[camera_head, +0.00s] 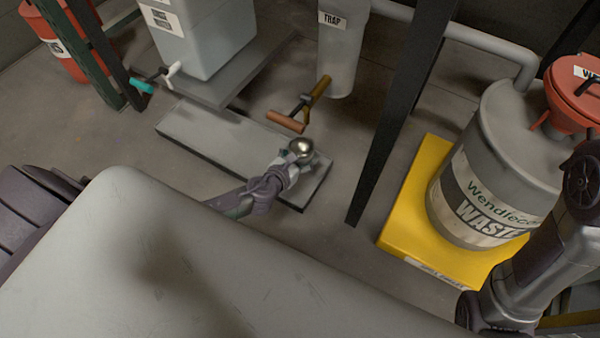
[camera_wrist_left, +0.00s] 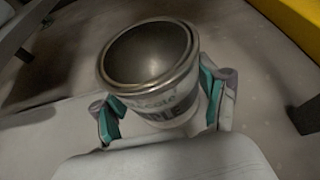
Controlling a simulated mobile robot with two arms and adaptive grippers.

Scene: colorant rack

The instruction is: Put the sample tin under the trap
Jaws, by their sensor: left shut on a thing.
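The sample tin (camera_head: 301,147) is a small open metal tin with a label; it shows large in the left wrist view (camera_wrist_left: 150,60), empty inside and roughly upright. My left gripper (camera_head: 290,163) is shut on it, with a teal finger pad on each side of the tin in the left wrist view (camera_wrist_left: 160,112). It holds the tin over the right end of a low grey plate. The trap (camera_head: 338,50) is a grey vertical vessel with a "TRAP" label, behind and slightly right of the tin. A valve with an orange-brown handle (camera_head: 287,121) sits at its lower left. My right gripper does not show.
A grey container (camera_head: 205,45) with a teal-tipped tap stands at the left back. The low grey plate (camera_head: 215,138) lies on the floor. A dark post (camera_head: 395,115) rises right of the tin. A grey waste drum (camera_head: 505,150) stands on a yellow base (camera_head: 425,185), with a red funnel (camera_head: 575,90).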

